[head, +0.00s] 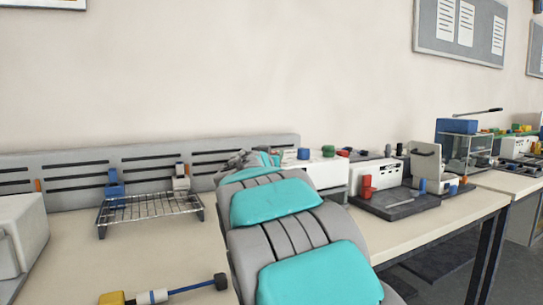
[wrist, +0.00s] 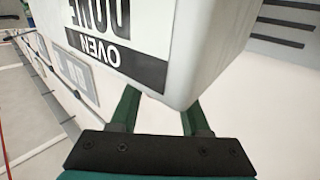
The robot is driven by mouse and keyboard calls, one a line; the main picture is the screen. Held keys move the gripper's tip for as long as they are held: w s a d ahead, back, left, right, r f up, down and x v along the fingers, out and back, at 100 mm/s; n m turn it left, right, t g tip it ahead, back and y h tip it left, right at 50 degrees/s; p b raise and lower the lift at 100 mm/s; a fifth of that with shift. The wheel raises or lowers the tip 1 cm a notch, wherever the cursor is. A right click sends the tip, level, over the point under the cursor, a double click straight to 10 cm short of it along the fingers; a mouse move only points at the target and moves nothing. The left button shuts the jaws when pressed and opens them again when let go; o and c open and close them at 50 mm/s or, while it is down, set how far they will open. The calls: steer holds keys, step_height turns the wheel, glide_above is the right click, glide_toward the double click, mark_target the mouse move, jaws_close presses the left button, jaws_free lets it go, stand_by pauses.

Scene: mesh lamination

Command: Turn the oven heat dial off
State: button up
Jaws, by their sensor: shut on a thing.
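A white oven (wrist: 215,50) fills the upper middle of the wrist view. Its black-and-white label (wrist: 118,45) reads OVEN and DONE upside down. My gripper (wrist: 160,110) has its two green fingers apart at the oven's lower edge, and the oven's body covers their tips. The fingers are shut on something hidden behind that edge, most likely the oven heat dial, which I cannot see. The dial's setting cannot be told. In the head view my arm hides the gripper. A white unit with coloured knobs (head: 327,170) partly shows behind the arm; I cannot tell if it is this oven.
A wire rack (head: 150,208) stands on the bench (head: 170,255) left of my arm. A blue-and-black handled tool (head: 185,290) lies at the front. A pale box (head: 22,235) stands at far left. A dark base with devices (head: 393,203) is right of the arm.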

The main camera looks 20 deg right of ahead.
jaws_close()
steer(key=shift+f+b, duration=0.15)
steer(key=shift+b, duration=0.25)
